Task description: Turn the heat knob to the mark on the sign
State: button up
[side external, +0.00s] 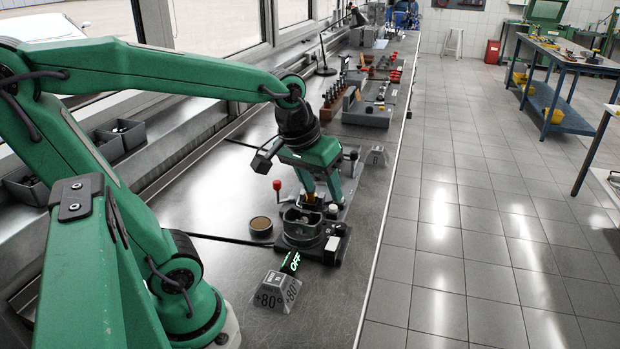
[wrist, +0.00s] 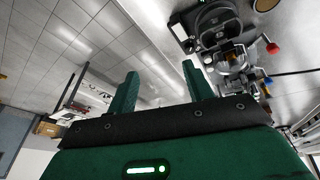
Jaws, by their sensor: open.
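The heater (side external: 303,228) is a round grey pot on a dark base, near the bench's front edge in the side view. The grey sign (side external: 270,292) in front reads +80°. My gripper (side external: 321,192) is open and empty, fingers down, above and behind the pot. In the wrist view, my gripper's fingers (wrist: 160,70) stand apart, with the heater (wrist: 212,25) at upper right.
A round tin (side external: 260,227) lies left of the heater. A red-knobbed lever (side external: 277,186) stands close to my gripper. A second sign (side external: 376,157) and a tool rack (side external: 368,112) are further back. Bare bench (side external: 200,215) is at the left.

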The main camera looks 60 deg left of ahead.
jog(key=w+a+f+n+g, duration=0.2)
jog(key=w+a+f+n, duration=0.25)
jog(key=w+n, duration=0.2)
jog(key=n+g, duration=0.2)
jog(key=n, duration=0.3)
send_near(341, 225)
jog(key=shift+s+d, duration=0.1)
jog(key=shift+d, duration=0.1)
jog(key=shift+w+a+f+n, duration=0.2)
jog(key=shift+a+f+n, duration=0.15)
jog(key=shift+f+n, duration=0.15)
jog(key=shift+f, duration=0.1)
jog(key=shift+s+f, duration=0.1)
jog(key=shift+f, duration=3.75)
jog(key=c, duration=1)
